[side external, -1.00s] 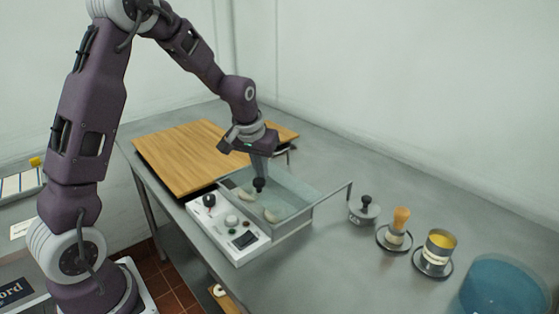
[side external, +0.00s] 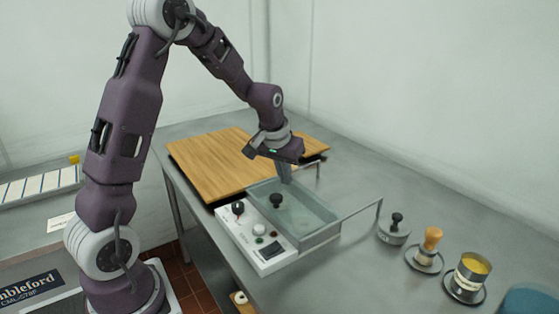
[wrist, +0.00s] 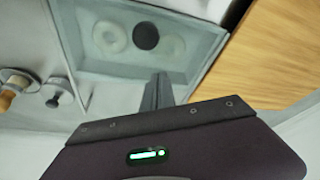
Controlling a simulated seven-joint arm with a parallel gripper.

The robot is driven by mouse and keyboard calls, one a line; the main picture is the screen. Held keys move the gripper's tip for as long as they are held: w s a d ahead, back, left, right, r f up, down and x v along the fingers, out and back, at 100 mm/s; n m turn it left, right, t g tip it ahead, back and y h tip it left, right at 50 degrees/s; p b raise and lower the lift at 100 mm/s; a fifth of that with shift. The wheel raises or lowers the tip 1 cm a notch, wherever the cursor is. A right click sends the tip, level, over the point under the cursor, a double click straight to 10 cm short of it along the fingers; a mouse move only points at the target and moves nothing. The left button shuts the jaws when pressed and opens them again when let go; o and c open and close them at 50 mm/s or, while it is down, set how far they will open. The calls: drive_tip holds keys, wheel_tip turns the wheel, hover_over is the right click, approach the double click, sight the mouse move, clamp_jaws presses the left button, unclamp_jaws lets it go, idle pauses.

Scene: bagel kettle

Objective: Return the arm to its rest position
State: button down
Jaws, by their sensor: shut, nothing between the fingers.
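My gripper (side external: 285,174) is shut and empty, with its fingers pointing down over the far part of the kettle basin (side external: 318,233). In the wrist view my gripper's fingers (wrist: 157,92) show close together. A black round knob (side external: 276,200) stands in the basin below and apart from the fingertips. The bagels are hard to make out in the side view.
A wooden board (side external: 212,165) lies behind the basin. The control panel (side external: 262,244) is at its front left, and a long handle (side external: 361,208) sticks out right. A lidded metal weight (side external: 394,231), a wooden-handled brush (side external: 431,240) and a yellow-filled cup (side external: 472,270) stand to the right.

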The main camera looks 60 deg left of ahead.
drive_tip(key=v, duration=1)
drive_tip(key=s+d+r+m+t+h, duration=0.1)
drive_tip(key=s+d+r, duration=0.2)
drive_tip(key=s+d, duration=0.25)
drive_tip(key=s+d+r+m, duration=0.2)
drive_tip(key=s+d+r, duration=0.1)
drive_tip(key=s+d, duration=0.25)
drive_tip(key=s+d+f+m+t, duration=0.1)
drive_tip(key=s+d, duration=0.3)
drive_tip(key=s, duration=0.9)
drive_tip(key=shift+d+f+m+h, duration=0.2)
drive_tip(key=shift+f+m+h, duration=0.2)
drive_tip(key=shift+f+m, duration=0.4)
drive_tip(key=c, duration=2.2)
unclamp_jaws()
drive_tip(key=shift+w, duration=0.1)
